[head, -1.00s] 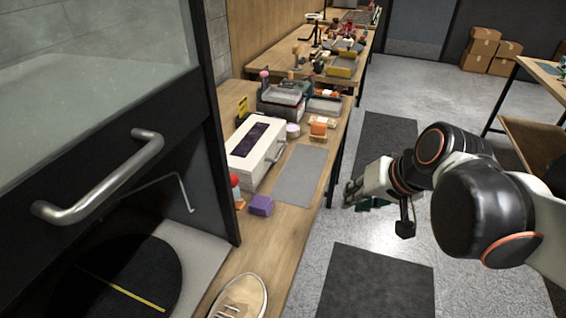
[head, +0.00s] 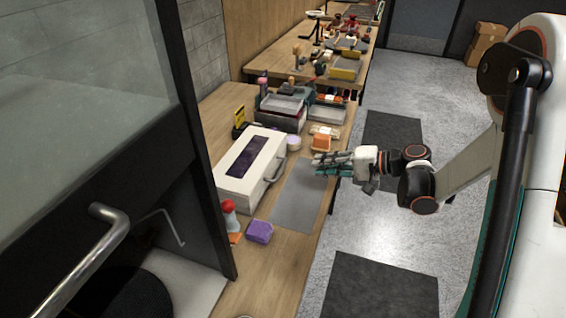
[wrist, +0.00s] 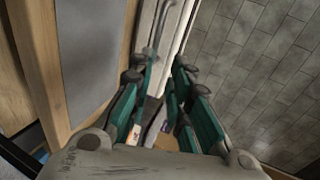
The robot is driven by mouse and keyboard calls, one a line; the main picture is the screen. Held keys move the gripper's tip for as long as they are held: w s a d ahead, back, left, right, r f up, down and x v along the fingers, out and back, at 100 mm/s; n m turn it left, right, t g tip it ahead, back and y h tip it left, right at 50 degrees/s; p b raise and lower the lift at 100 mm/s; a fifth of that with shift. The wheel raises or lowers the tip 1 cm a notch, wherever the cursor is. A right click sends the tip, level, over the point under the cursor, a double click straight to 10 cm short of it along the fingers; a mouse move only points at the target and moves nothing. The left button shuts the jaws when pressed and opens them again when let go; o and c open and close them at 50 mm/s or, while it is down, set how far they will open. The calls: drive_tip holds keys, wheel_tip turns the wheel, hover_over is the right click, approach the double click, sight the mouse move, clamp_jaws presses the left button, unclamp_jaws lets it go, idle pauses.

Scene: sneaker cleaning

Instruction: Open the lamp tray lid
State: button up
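The lamp tray is a white box (head: 237,185) with a dark purple window (head: 241,157) in its top. It stands on the wooden bench, and its lid looks closed. A metal bar handle (head: 273,172) is on its right side, facing the grey mat. In the wrist view the handle (wrist: 155,42) shows against the white box (wrist: 172,32), beyond the fingers. My gripper (head: 318,163) is over the bench's right edge, to the right of the box and apart from the handle. Its teal-padded fingers (wrist: 163,85) are spread and hold nothing.
A grey mat (head: 296,205) lies between the box and the bench edge. A purple block (head: 260,232) and a red-capped bottle (head: 229,214) stand near the box. An orange block (head: 321,142) and a round tin (head: 293,142) are behind. A glass-fronted cabinet (head: 150,190) is at left.

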sight(283, 165)
drive_tip(key=shift+w+d+f+y, duration=0.2)
drive_tip(key=shift+f+y, duration=0.2)
drive_tip(key=shift+f, duration=0.25)
drive_tip(key=shift+w+d+f+y, duration=0.15)
drive_tip(key=shift+f+y, duration=0.25)
drive_tip(key=shift+f, duration=0.25)
drive_tip(key=b+x, duration=0.3)
drive_tip(key=x, duration=0.9)
drive_tip(key=shift+b+x, duration=0.4)
drive_tip(key=shift+x, duration=0.45)
drive_tip(key=shift+r, duration=0.1)
clamp_jaws()
